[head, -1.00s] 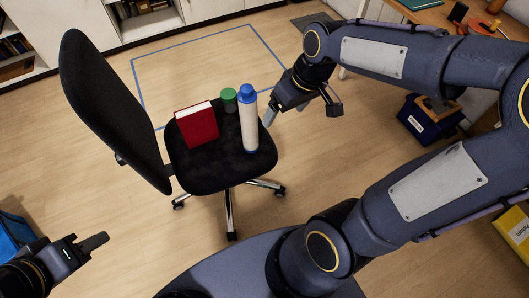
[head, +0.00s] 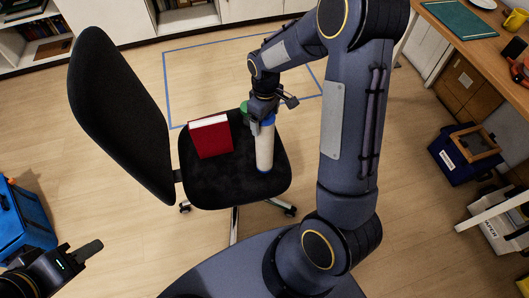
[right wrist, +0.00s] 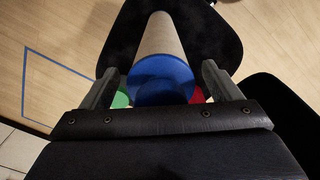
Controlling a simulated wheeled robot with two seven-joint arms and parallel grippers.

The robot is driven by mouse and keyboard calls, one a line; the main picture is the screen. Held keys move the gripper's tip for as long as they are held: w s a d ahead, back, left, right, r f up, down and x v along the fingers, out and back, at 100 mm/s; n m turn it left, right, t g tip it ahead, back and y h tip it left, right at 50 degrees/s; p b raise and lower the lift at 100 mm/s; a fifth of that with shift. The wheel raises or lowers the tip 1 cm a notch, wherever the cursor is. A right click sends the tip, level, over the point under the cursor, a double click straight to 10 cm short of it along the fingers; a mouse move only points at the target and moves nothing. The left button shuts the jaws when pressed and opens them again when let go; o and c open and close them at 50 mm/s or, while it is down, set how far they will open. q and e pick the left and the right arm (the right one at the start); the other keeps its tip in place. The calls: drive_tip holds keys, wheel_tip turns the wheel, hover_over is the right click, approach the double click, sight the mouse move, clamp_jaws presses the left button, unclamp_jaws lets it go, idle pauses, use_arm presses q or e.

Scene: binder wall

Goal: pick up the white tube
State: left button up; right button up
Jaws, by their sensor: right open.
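The white tube (head: 264,148) stands upright on the black seat of the office chair (head: 215,188). Its blue cap shows large in the right wrist view (right wrist: 160,80), with the pale body beyond it. My right gripper (head: 262,122) is at the top of the tube, and its open fingers stand on either side of the blue cap in the right wrist view (right wrist: 158,88). Gaps show between fingers and cap. In the head view the gripper hides most of the cap. My left gripper (head: 88,252) is at the lower left, away from the chair; its jaw opening cannot be made out.
A red book (head: 211,139) stands on the seat left of the tube. A green-capped item (head: 245,112) is close behind the tube, partly hidden. The chair's backrest (head: 118,115) rises at the left. A desk (head: 480,50) and a blue box (head: 462,155) are at the right.

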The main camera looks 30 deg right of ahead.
drive_tip(key=shift+f, duration=0.85)
drive_tip(key=shift+c, duration=0.4)
drive_tip(key=shift+r, duration=0.1)
clamp_jaws()
